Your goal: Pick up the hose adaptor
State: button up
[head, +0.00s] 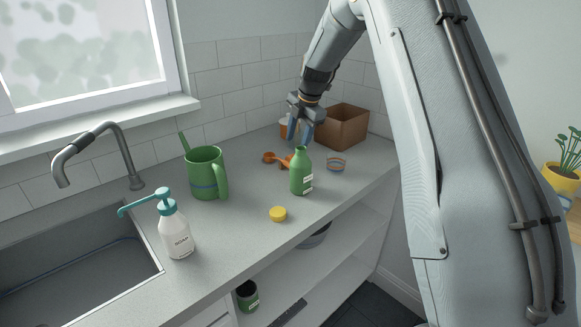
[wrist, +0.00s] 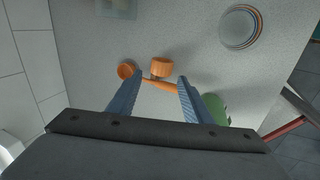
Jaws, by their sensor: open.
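An orange branched fitting, which I take to be the hose adaptor (head: 272,158), lies on the grey counter behind and left of the green bottle. In the wrist view the hose adaptor (wrist: 162,68) shows two round cup-like ends and a short bar. My gripper (head: 300,132) points down above the counter, just behind and right of the adaptor in the head view. In the wrist view my gripper (wrist: 160,79) has its blue fingers spread, with part of the adaptor showing between the tips. Nothing is held.
The green bottle (head: 301,172) stands close in front; it also shows in the wrist view (wrist: 216,109). A striped round container (head: 337,163) is to the right, a cardboard box (head: 342,127) behind.

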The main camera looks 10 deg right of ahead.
jog(key=shift+p+x, duration=1.85)
jog(key=shift+x, duration=1.95)
jog(key=shift+s, duration=0.15)
jog(key=c, duration=0.9)
jog(key=shift+r+b, duration=1.9)
jog(key=shift+r, duration=3.05)
